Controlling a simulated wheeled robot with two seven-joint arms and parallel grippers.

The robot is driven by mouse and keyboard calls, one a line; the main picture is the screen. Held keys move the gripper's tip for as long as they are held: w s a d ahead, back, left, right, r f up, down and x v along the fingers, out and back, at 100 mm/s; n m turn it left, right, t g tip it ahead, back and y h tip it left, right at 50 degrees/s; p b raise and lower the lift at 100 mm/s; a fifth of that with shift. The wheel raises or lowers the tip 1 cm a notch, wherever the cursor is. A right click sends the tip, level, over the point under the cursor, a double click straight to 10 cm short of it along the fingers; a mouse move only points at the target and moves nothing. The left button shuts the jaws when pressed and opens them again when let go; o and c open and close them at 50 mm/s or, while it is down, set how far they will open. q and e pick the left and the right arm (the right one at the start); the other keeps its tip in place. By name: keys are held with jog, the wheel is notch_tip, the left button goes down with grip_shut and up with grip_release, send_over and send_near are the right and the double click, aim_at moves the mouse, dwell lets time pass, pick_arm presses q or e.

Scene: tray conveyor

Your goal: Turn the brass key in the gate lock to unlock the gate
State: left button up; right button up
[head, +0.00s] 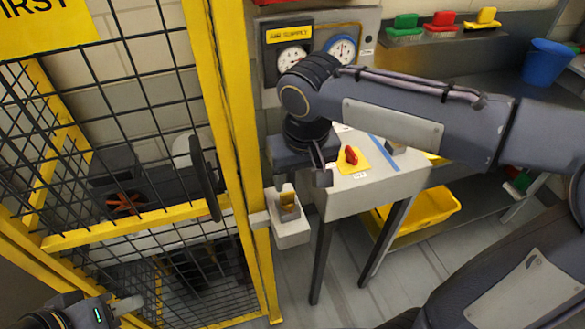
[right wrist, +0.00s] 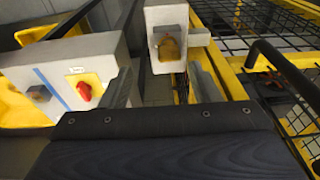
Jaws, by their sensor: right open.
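The brass key (head: 289,202) sits in the grey gate lock box (head: 291,234), which is mounted at the yellow gate post. In the right wrist view the key (right wrist: 168,48) shows on the lock box (right wrist: 166,14), ahead of and between the fingers. My right gripper (head: 301,177) is open and empty, above and close to the key but apart from it. Its two fingers also show in the right wrist view (right wrist: 163,76). My left gripper (head: 112,311) is partly in view at the bottom left; its jaw opening cannot be made out.
The yellow mesh gate (head: 120,130) with a dark handle (head: 206,178) fills the left side. A grey control box (head: 385,190) with a red switch (head: 350,155) stands right of the lock.

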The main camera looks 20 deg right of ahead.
aim_at(287, 193)
jog(key=f, duration=0.2)
jog(key=w+a+f, duration=0.1)
jog(key=f, duration=0.2)
jog(key=w+f, duration=0.1)
jog(key=f, duration=0.1)
jog(key=shift+w+a+f+p, duration=0.15)
jog(key=shift+a+f+p, duration=0.1)
jog(key=shift+a+p, duration=0.05)
jog(key=shift+c, duration=0.5)
